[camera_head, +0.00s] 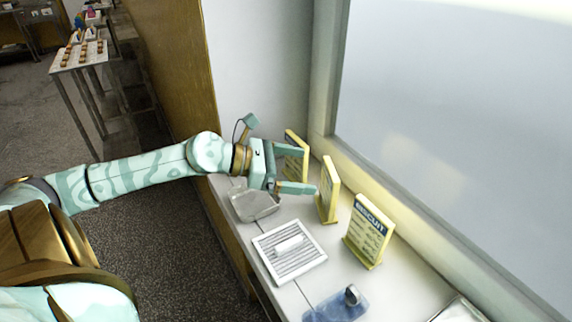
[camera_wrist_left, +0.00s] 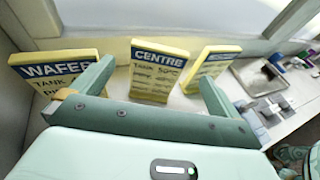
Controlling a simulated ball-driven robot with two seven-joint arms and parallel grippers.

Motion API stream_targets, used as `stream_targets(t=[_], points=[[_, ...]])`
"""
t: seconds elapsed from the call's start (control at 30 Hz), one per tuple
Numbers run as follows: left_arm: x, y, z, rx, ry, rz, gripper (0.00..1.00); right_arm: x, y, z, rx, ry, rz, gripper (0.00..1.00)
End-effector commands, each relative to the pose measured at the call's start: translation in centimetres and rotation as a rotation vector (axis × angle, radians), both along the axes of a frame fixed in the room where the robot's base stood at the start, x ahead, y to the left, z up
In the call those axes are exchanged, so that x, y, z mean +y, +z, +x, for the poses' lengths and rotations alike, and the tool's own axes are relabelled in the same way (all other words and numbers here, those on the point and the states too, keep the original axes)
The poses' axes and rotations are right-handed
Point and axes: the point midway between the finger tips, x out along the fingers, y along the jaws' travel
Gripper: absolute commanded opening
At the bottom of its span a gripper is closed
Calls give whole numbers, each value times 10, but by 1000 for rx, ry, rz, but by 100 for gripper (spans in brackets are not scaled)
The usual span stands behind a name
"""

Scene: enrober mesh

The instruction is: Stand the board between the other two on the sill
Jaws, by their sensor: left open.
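Three yellow boards stand upright in a row on the white sill (camera_head: 405,285) by the window. The WAFER board (camera_wrist_left: 55,72) is leftmost; in the head view it (camera_head: 291,141) is partly hidden behind my left gripper. The CENTRE board (camera_wrist_left: 157,72) stands between the other two; in the head view it (camera_head: 329,188) shows nearly edge-on. The BISCUIT board (camera_head: 368,232) is rightmost, and it also shows in the left wrist view (camera_wrist_left: 211,68). My left gripper (camera_head: 311,169) is open and empty, its fingers pointing toward the CENTRE board, which shows between the fingertips in the wrist view.
A grey dish (camera_head: 255,204), a white slatted tray (camera_head: 306,264) and a blue cloth (camera_head: 325,310) with a metal piece lie along the front of the sill. A metal tray (camera_head: 458,312) is at the bottom right. The window frame (camera_head: 420,215) runs behind the boards.

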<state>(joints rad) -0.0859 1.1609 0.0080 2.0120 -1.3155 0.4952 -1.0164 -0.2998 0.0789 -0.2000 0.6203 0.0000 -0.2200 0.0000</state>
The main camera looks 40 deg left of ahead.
Motion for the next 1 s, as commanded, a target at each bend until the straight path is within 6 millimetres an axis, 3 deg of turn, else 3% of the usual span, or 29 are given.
stream_targets(t=[0.3,1.0], points=[[16,8,-18,0,2,-2,100,0,9,3,-7,0,0,33],[16,7,-18,0,2,-2,100,-2,9,4,-8,1,-3,33]])
